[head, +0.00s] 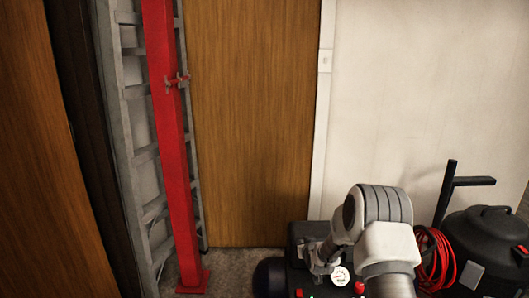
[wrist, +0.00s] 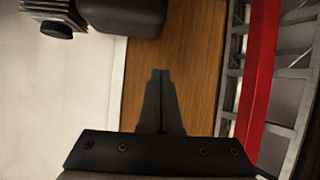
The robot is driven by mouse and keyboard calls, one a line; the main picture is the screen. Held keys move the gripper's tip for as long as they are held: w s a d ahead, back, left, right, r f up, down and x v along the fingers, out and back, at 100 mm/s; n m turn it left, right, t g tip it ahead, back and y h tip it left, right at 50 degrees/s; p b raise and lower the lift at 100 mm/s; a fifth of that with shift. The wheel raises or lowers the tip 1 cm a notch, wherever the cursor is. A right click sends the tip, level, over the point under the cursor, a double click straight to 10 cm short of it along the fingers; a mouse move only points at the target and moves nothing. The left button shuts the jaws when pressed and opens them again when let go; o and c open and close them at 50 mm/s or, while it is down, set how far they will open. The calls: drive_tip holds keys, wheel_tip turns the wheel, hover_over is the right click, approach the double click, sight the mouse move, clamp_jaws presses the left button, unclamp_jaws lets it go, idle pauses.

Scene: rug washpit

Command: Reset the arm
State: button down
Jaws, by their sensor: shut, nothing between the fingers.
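My gripper (wrist: 160,76) shows in the wrist view with its two dark fingers together and nothing between them. It points toward the wooden door panel (wrist: 185,50), and I cannot tell how far off that is. In the head view my arm, white and grey, rises from the bottom edge at the right of centre and bends to the left. The gripper's fingertips cannot be made out clearly there.
A grey ladder (head: 139,153) and a red post (head: 175,160) stand left of the wooden door (head: 250,120). A black machine with a gauge (head: 340,275) sits close by my arm. A black canister (head: 490,245) and coiled red hose (head: 436,262) are at the right.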

drive_tip(key=s+r+g, duration=0.2)
drive_tip(key=s+r, duration=0.6)
drive_tip(key=r, duration=0.4)
drive_tip(key=s+r+g, duration=0.1)
drive_tip(key=s+r, duration=0.8)
drive_tip(key=r, duration=0.3)
drive_tip(key=s+r+m+g, duration=0.1)
drive_tip(key=s+r+g, duration=0.1)
drive_tip(key=s, duration=1.3)
drive_tip(key=s+r+g, duration=0.1)
drive_tip(key=s+r, duration=0.1)
drive_tip(key=s, duration=1.4)
wheel_tip(320, 180, up, 19)
drive_tip(key=p, duration=1.8)
drive_tip(key=shift+d+g+h+p, duration=0.15)
drive_tip(key=shift+g+h+p, duration=0.15)
drive_tip(key=shift+h+p, duration=0.1)
drive_tip(key=shift+d+f, duration=0.1)
drive_tip(key=shift+d, duration=0.05)
